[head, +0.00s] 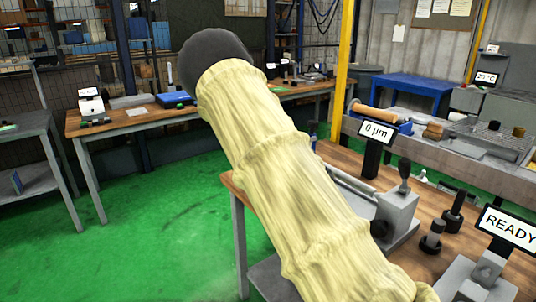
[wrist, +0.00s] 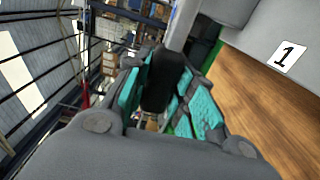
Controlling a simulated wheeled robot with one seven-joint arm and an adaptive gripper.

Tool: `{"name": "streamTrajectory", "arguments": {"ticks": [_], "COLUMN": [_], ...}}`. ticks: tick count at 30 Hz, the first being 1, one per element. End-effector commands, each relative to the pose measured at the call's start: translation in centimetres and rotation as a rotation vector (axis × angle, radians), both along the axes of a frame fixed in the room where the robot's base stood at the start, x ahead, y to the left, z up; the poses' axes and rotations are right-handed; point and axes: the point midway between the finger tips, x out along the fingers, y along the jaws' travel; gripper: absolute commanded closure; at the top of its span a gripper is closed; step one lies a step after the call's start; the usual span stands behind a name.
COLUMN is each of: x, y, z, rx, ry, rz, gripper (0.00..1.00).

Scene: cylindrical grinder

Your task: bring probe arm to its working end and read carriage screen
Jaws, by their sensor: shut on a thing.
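In the wrist view my gripper (wrist: 170,72) has its teal-padded fingers closed around a black grip (wrist: 157,90). A pale grey rod (wrist: 183,22) runs up from behind the grip; it may be the probe arm, but its far end is out of view. In the head view my sleeved arm fills the middle and the gripper cannot be made out. A screen reading "0 µm" (head: 377,130) stands on a dark post on the wooden bench. Another screen reads "READY" (head: 510,228) at the right edge. I cannot tell which one is the carriage screen.
A grey block with a lever (head: 397,212) and black knobs (head: 432,237) stand on the near bench. In the wrist view a plate marked "1" (wrist: 287,56) is beside bare wood (wrist: 255,105). A yellow post (head: 345,70) rises behind. Green floor is clear at left.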

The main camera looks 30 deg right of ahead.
Motion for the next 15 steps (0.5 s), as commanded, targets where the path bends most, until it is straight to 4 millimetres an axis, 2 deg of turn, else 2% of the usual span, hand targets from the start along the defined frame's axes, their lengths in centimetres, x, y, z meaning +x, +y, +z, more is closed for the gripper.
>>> {"name": "streamTrajectory", "arguments": {"ticks": [4, 5, 8, 15], "x": [-0.13, -0.13, -0.1, 0.03], "y": [-0.2, -0.2, -0.15, 0.06], "z": [-0.39, -0.41, -0.41, -0.25], "rx": [-0.002, -0.002, -0.001, -0.001], "ry": [0.007, 0.008, 0.007, 0.005], "rz": [-0.006, -0.006, -0.005, -0.001], "gripper": [1.0, 0.74, 0.55, 0.54]}}
